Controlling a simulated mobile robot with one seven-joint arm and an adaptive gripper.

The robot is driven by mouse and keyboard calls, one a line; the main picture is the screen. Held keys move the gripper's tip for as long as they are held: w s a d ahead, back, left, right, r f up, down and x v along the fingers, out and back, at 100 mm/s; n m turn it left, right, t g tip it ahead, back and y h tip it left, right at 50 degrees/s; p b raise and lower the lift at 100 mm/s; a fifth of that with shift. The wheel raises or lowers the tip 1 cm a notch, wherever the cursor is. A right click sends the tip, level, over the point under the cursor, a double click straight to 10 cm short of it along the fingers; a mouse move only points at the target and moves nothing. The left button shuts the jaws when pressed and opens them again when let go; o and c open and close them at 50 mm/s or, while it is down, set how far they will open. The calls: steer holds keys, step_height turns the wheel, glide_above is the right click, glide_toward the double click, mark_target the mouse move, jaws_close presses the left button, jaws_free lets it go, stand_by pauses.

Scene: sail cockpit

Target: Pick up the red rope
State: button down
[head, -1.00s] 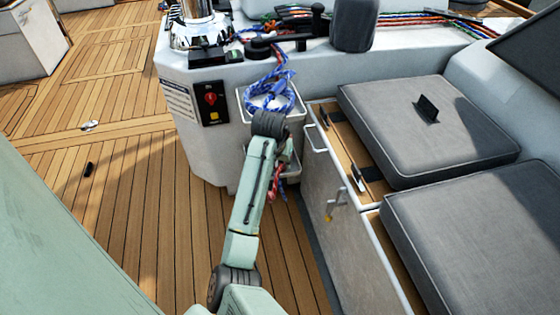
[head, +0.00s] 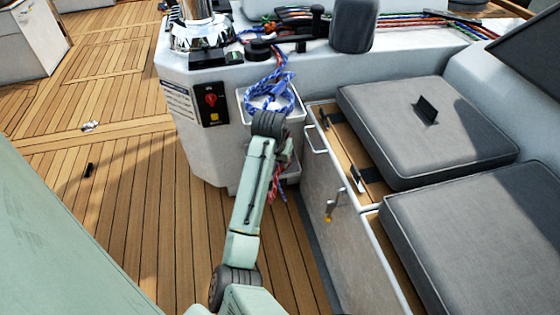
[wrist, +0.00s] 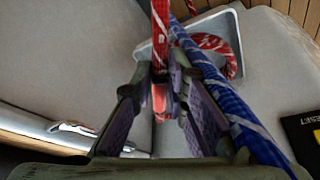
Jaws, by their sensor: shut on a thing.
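The red rope (wrist: 160,38) shows in the wrist view, running down between the fingers of my gripper (wrist: 162,92), which is shut on it. More of the red rope (wrist: 222,52) loops to the right in a pale tray. In the head view a red strand (head: 272,188) hangs beside my arm, low by the console. My gripper is hidden behind my arm there. A blue rope (wrist: 225,100) passes just right of the fingers. The blue coil (head: 270,95) sits at the upper holder in the head view.
The white console (head: 215,150) stands directly ahead, with a black switch panel (head: 211,103). A locker front (head: 340,215) and grey cushions (head: 425,130) lie to the right. Wooden deck (head: 130,190) is open to the left. Several coloured lines (head: 420,20) run across the top.

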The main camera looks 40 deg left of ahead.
steer(key=shift+r+p, duration=1.2)
steer(key=shift+r, duration=0.05)
